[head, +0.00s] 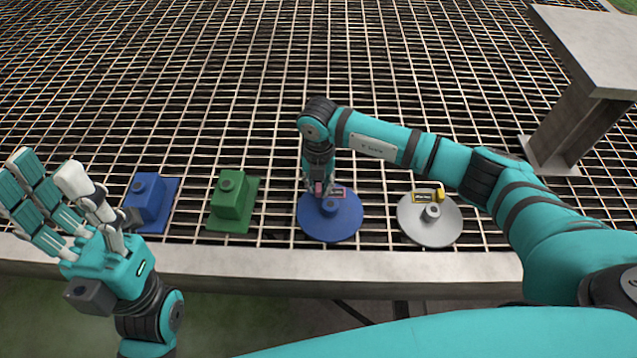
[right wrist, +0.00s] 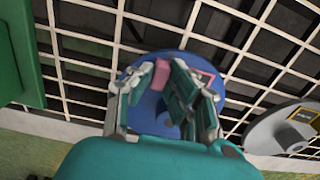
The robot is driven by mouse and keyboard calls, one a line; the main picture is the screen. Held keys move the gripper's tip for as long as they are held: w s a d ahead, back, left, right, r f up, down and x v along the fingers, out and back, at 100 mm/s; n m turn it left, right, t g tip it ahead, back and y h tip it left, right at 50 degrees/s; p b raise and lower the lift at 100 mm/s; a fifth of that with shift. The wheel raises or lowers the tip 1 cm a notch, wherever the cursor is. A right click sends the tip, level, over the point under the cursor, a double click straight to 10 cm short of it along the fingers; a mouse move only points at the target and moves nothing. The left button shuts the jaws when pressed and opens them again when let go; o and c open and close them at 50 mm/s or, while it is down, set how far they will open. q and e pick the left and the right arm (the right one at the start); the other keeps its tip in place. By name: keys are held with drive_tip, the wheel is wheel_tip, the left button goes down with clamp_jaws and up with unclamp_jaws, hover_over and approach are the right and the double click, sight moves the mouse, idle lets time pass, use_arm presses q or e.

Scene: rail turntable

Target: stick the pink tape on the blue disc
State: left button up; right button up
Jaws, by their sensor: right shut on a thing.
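The blue disc (head: 343,228) lies flat on the grating in the middle, with a short blue hub on it; in the right wrist view the blue disc (right wrist: 150,112) is partly hidden by my fingers. My right gripper (head: 319,188) points down over the disc's far part, shut on the pink tape (head: 339,193). In the right wrist view the pink tape (right wrist: 160,75) shows on both sides of the fingers, with a dark label on its right part. I cannot tell whether the tape touches the disc. My left gripper (head: 62,190) is open and empty at the left, fingers spread upward.
A grey disc (head: 428,230) with a yellow tape (head: 428,195) lies right of the blue disc. A green block (head: 232,195) and a blue block (head: 147,197) stand to the left. A concrete ledge (head: 300,264) runs along the front.

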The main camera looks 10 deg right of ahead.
drive_tip(key=o, duration=0.8)
drive_tip(key=shift+f, duration=0.1)
wheel_tip(320, 180, up, 12)
drive_tip(key=shift+s, duration=0.15)
idle(0.3)
